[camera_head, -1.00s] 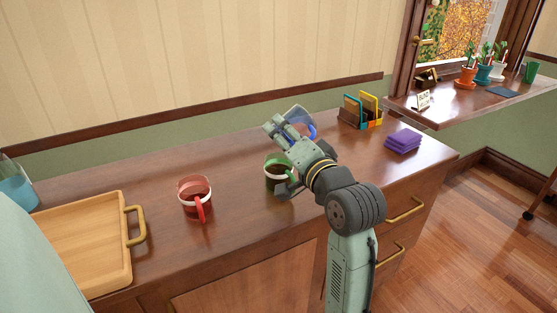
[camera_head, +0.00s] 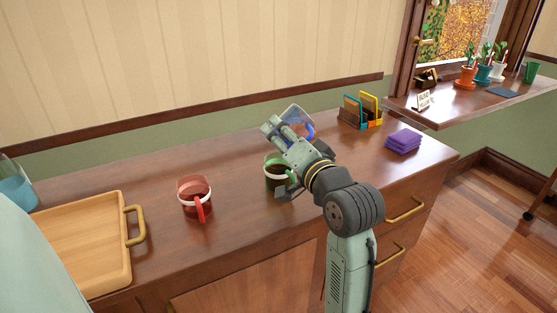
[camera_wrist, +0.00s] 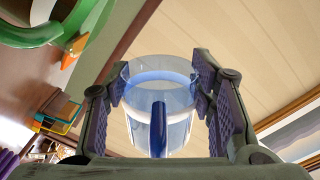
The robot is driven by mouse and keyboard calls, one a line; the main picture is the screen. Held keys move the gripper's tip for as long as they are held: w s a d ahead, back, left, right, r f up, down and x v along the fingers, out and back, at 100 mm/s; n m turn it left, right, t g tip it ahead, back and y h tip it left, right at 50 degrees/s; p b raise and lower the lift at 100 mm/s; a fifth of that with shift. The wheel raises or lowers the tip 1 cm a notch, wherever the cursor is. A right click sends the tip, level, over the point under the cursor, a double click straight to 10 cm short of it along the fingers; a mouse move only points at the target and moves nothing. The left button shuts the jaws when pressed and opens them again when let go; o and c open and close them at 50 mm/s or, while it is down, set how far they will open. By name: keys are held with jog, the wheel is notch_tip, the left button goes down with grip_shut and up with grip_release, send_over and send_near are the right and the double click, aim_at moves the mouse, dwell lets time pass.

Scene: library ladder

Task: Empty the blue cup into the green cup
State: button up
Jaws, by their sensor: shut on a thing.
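My gripper (camera_head: 283,128) is shut on the blue cup (camera_head: 297,114), a clear cup with a blue handle and band. It holds the cup raised and tilted above the counter, at the upper right of the green cup (camera_head: 274,178). In the wrist view the blue cup (camera_wrist: 160,118) sits between both finger pads, its handle facing the camera. The green cup stands upright on the counter with dark contents, partly hidden by my gripper. Its green part (camera_wrist: 25,35) shows at the wrist view's upper left, beside a small orange patch. Whether anything is flowing is unclear.
A red cup (camera_head: 194,196) stands to the left, beside a wooden tray (camera_head: 128,270) with brass handles. A letter holder (camera_head: 361,112) and purple cloths (camera_head: 403,142) lie to the right. A window shelf (camera_head: 460,104) holds several pots. Counter between red and green cups is clear.

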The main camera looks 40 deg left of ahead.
jog(key=shift+s+n, duration=0.1)
jog(key=shift+n, duration=0.2)
dwell(1.0)
